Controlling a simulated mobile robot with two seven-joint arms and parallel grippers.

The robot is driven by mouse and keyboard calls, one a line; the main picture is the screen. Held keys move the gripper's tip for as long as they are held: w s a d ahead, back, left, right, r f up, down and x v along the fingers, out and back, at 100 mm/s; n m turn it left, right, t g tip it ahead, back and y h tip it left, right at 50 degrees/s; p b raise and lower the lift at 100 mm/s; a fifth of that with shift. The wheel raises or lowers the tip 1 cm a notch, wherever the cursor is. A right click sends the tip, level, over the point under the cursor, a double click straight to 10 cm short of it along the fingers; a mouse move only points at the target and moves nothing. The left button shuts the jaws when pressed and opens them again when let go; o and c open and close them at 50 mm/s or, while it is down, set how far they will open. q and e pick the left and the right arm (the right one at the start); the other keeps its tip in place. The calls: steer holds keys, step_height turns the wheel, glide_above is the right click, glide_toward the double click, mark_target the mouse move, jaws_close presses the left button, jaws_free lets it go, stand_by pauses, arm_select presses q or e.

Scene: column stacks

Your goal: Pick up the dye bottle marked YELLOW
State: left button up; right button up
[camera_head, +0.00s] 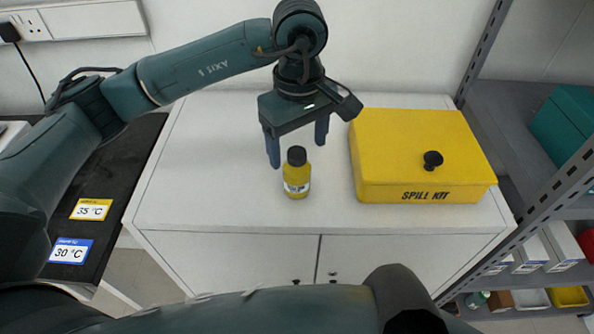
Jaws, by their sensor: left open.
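A small yellow bottle (296,188) with a black cap stands upright on the white cabinet top. It has a pale label with dark print too small to read. My left gripper (297,154) points down with its two blue-grey fingers spread apart, and nothing is clamped between them. In the picture its fingertips show on either side of the bottle's cap, the left one lower. I cannot tell whether the bottle stands between the fingers or just in front of them. My right gripper is not in view.
A yellow spill kit box (410,150) with a black knob sits right of the bottle. A grey metal shelf unit (505,105) stands at the far right. A dark surface at the left bears temperature signs (90,209). The white cabinet top (200,180) is clear left of the bottle.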

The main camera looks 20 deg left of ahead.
mark_target(297, 171)
arm_select(q)
steer(key=shift+s+f+p, duration=0.15)
steer(key=shift+f+p, duration=0.45)
steer(key=shift+f, duration=2.95)
steer(key=shift+c, duration=0.3)
steer(key=c, duration=1.1)
